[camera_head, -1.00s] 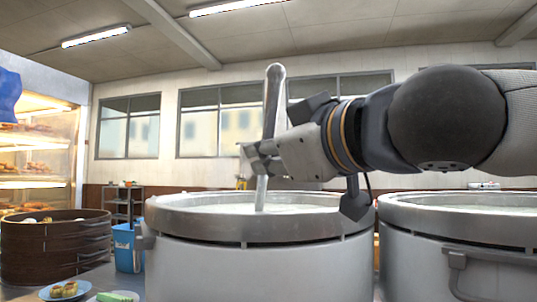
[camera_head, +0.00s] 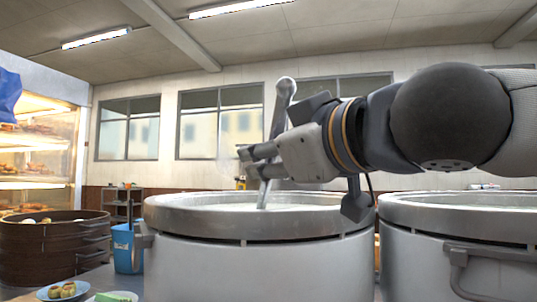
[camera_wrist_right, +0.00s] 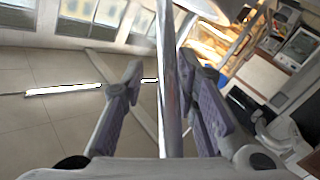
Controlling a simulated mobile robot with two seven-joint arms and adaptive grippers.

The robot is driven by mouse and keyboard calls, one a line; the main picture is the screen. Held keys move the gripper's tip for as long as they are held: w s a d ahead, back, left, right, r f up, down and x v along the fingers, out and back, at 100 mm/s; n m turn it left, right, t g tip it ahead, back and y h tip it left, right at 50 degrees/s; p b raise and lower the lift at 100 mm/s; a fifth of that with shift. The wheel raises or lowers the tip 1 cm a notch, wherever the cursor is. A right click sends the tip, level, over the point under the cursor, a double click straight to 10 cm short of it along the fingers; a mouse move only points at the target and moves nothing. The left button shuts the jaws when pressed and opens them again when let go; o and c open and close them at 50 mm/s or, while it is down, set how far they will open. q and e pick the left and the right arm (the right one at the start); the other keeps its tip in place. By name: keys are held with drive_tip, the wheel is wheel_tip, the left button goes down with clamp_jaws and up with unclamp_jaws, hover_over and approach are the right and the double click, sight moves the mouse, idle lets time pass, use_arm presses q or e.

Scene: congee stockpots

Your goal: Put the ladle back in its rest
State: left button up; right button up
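The metal ladle (camera_head: 281,108) stands tilted in the left stockpot (camera_head: 260,265), its top leaning right. Its lower end is hidden inside the pot. My right gripper (camera_head: 254,162) is above the pot, beside and around the handle. I cannot make out a ladle rest for certain. My left gripper is out of view.
A second stockpot (camera_head: 460,270) stands close on the right. A blue container (camera_head: 123,250) stands left of the pot. A dark bamboo steamer (camera_head: 50,255) and a plate of buns (camera_head: 63,290) are further left. A lit food cabinet (camera_head: 40,150) is behind.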

drive_tip(key=v, duration=1.2)
